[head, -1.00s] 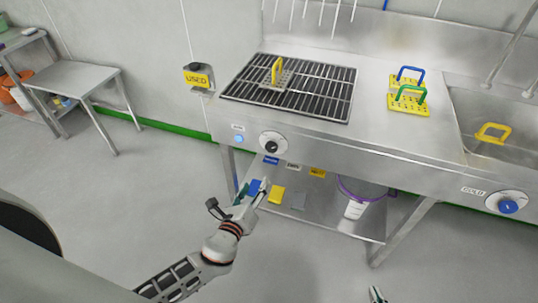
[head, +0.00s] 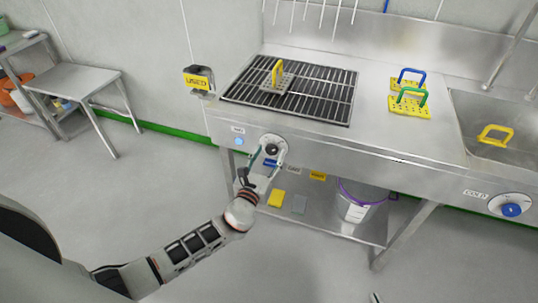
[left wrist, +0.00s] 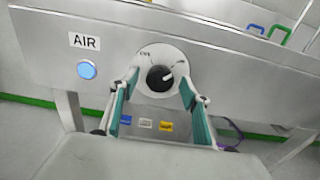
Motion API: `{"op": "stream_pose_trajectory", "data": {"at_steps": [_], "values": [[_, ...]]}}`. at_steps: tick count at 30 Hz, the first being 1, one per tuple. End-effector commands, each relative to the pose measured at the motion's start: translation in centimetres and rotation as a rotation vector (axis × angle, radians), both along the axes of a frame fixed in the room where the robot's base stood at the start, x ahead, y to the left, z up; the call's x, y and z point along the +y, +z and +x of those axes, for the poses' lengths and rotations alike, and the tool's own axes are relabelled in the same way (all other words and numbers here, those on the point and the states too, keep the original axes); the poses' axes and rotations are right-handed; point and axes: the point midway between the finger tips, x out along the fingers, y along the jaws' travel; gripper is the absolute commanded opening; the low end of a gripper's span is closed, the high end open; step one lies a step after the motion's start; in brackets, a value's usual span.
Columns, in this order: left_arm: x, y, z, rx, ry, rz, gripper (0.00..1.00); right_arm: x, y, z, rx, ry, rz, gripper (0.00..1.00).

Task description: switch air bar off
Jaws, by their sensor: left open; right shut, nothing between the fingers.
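The air dial is a black knob (head: 272,149) on a round white plate, on the front panel of the steel bench. It also shows in the left wrist view (left wrist: 160,77), its white pointer mark turned to the upper right. Left of it is a lit blue lamp (left wrist: 87,69) under an "AIR" label (left wrist: 85,41). My left gripper (head: 266,158) is open, its fingertips at the lower part of the dial. In the left wrist view its teal-padded fingers stand either side of the knob; contact cannot be told. Only a tip of my right gripper (head: 375,298) shows at the bottom edge.
A black grate (head: 315,100) with a yellow-handled plate lies on the bench. Yellow plates with blue and green handles stand to its right. A sink with a "COLD" blue knob (head: 511,210) is far right. A lower shelf holds a bucket (head: 354,211).

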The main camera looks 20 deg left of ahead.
Motion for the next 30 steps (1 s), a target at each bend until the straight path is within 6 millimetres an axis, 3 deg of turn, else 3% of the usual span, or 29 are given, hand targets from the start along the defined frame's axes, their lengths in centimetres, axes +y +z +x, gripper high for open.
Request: {"op": "stream_pose_trajectory", "data": {"at_steps": [8, 12, 13, 23, 30], "values": [[0.0, 0.0, 0.2, 0.0, 0.0, -0.001, 0.47, 0.0, 0.0, 0.0, 0.0, 0.0, 0.0, 0.0], [0.0, 0.0, 0.2, 0.0, 0.0, -0.001, 0.1, 0.0, 0.0, 0.0, 0.0, 0.0, 0.0, 0.0], [0.0, 0.0, 0.2, 0.0, 0.0, -0.001, 0.08, 0.0, 0.0, 0.0, 0.0, 0.0, 0.0, 0.0], [0.0, -0.1, 0.1, 0.001, 0.0, -0.028, 0.09, 0.0, -0.4, -0.1, 0.002, 0.001, 0.0, 0.0], [0.0, -0.4, 0.1, 0.007, 0.0, -0.15, 0.09, 0.0, -1.8, -0.4, 0.011, 0.0, 0.0, 0.0]]}}
